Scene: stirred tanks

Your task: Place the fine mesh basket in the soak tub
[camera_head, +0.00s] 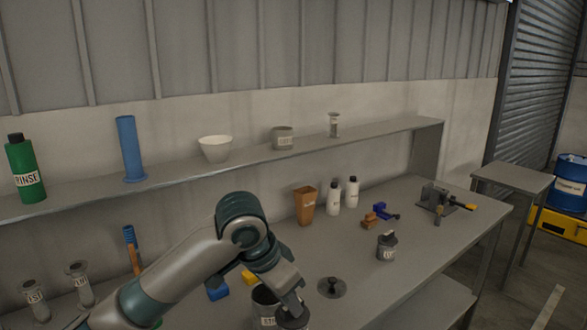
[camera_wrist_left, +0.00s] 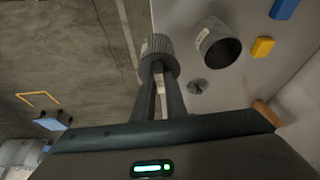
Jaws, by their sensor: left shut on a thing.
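My left gripper (camera_head: 294,303) is low at the bottom of the head view. In the left wrist view its fingers (camera_wrist_left: 158,75) are shut on a small grey round thing with a ribbed or meshed side (camera_wrist_left: 158,47), which looks like the fine mesh basket. Only its dark top (camera_head: 290,319) shows in the head view, cut off by the frame's lower edge. An open grey tub (camera_head: 264,299) with a white label stands just left of the gripper. It also shows in the left wrist view (camera_wrist_left: 218,47), apart from the held thing. I cannot read its label fully. My right gripper is not in view.
A round lid with a knob (camera_head: 332,287) lies close to the tub. A labelled grey can (camera_head: 387,248) with something in it stands farther right. An orange cup (camera_head: 305,205), white bottles (camera_head: 351,192) and a vise (camera_head: 435,198) are farther back. The right bench middle is largely clear.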

